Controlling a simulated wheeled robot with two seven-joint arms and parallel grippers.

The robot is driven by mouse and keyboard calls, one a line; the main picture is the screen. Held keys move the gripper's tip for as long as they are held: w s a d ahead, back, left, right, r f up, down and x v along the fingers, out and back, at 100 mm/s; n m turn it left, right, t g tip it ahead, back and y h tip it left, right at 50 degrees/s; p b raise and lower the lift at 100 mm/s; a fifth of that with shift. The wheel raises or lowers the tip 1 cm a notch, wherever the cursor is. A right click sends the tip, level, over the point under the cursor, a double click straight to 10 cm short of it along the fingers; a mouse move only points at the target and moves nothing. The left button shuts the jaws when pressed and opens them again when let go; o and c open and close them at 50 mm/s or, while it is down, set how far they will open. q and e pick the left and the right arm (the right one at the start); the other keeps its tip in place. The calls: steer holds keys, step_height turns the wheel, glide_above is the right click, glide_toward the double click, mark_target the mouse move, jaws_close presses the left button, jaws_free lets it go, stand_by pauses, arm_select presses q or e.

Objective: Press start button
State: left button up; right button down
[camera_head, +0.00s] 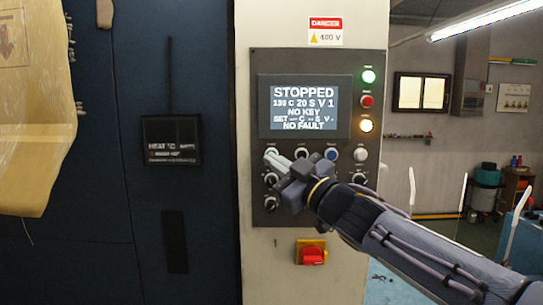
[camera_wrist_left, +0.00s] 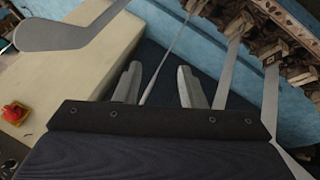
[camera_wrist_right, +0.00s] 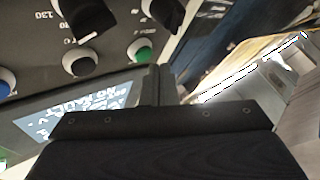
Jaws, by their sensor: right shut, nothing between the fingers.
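The dark control panel (camera_head: 345,65) carries a screen (camera_head: 305,100) reading STOPPED, NO KEY and NO FAULT. A green button (camera_wrist_right: 140,52) sits at the end of the button row in the right wrist view. In the head view my right fingertips largely cover that end of the row. My right gripper (camera_head: 275,160) is shut and empty, in front of the panel's lower left. In the right wrist view its dark fingers lie close beside the green button; I cannot tell if they touch it. My left gripper (camera_wrist_left: 160,85) is open and empty, seen only in the left wrist view.
A blue button (camera_head: 331,153), a white button (camera_head: 360,154) and several black knobs share the panel. Green (camera_head: 368,76), red and amber lamps are above. A red switch (camera_head: 312,255) is below.

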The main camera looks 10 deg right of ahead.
steer(key=shift+w+d, duration=0.1)
steer(key=shift+w, duration=0.25)
steer(key=shift+w+d+p, duration=0.1)
steer(key=shift+w+p, duration=0.3)
steer(key=shift+p, duration=0.05)
stand_by(0.5)
stand_by(0.4)
steer(key=shift+s+a+b, duration=0.2)
steer(key=shift+s+b, duration=0.1)
steer(key=shift+s, duration=0.55)
steer(key=s, duration=0.1)
steer(key=s+b, duration=0.1)
steer(key=s, duration=0.1)
steer(key=s+a, duration=0.1)
steer(key=s, duration=0.1)
steer(key=shift+b, duration=0.35)
steer(key=shift+w, duration=0.1)
